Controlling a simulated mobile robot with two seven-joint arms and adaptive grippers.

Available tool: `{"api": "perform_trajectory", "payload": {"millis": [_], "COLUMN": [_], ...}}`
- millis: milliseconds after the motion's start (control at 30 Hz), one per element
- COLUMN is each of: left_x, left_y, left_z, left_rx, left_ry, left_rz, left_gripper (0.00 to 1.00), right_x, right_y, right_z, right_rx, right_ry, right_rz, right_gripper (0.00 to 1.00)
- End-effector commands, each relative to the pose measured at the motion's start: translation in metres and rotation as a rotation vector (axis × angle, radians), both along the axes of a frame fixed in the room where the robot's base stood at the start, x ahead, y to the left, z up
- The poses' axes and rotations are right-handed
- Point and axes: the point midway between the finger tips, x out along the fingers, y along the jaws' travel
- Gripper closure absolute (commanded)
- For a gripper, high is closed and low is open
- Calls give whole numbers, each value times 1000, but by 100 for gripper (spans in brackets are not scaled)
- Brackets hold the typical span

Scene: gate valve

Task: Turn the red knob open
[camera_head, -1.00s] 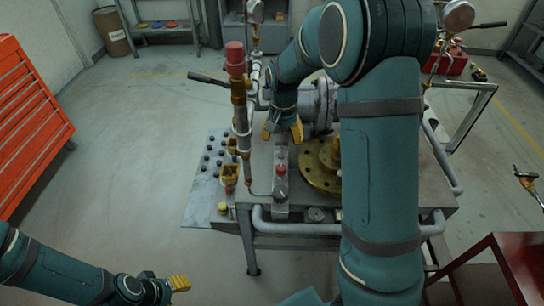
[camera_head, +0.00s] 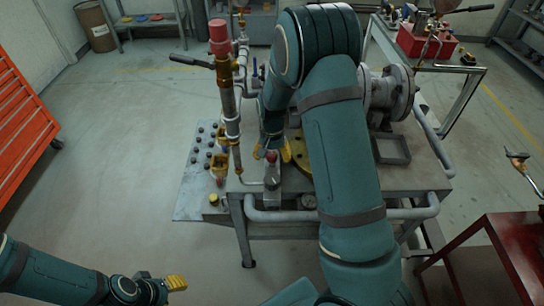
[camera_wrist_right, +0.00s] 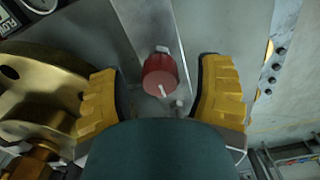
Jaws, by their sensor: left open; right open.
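The red knob (camera_head: 271,156) sits on a narrow grey box on the metal workbench (camera_head: 400,180). In the right wrist view the red knob (camera_wrist_right: 160,74) is near the middle, with a white mark on it. My right gripper (camera_head: 272,153) is open, its yellow fingers one on each side of the knob. In the wrist view my right gripper (camera_wrist_right: 160,70) shows gaps between both fingers and the knob. I cannot tell how far above the knob the fingertips are. My left gripper (camera_head: 176,284) is at the lower left, away from the bench.
A vertical pipe with a red cap (camera_head: 219,32) and a lever stands left of my right arm. A brass flange (camera_wrist_right: 45,85) lies beside the fingers in the wrist view. A grey flanged valve body (camera_head: 392,92) is at the bench's right. The floor on the left is clear.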

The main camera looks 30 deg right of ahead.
Motion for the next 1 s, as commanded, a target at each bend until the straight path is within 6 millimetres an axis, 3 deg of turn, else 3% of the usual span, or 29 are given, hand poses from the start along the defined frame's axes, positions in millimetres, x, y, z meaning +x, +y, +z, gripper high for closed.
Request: {"api": "perform_trajectory", "payload": {"millis": [300,367,500,1000], "left_x": [0,0,0,0], "left_y": [0,0,0,0], "left_z": [0,0,0,1], "left_rx": [0,0,0,0], "left_ry": [0,0,0,0], "left_rz": [0,0,0,0], "left_gripper": [53,53,53,53], "right_x": [0,0,0,0], "right_y": [0,0,0,0], "right_z": [-2,-2,-2,-2], "right_rx": [0,0,0,1], "right_ry": [0,0,0,0], "right_rz": [0,0,0,93], "right_gripper": [34,50,99,100]}}
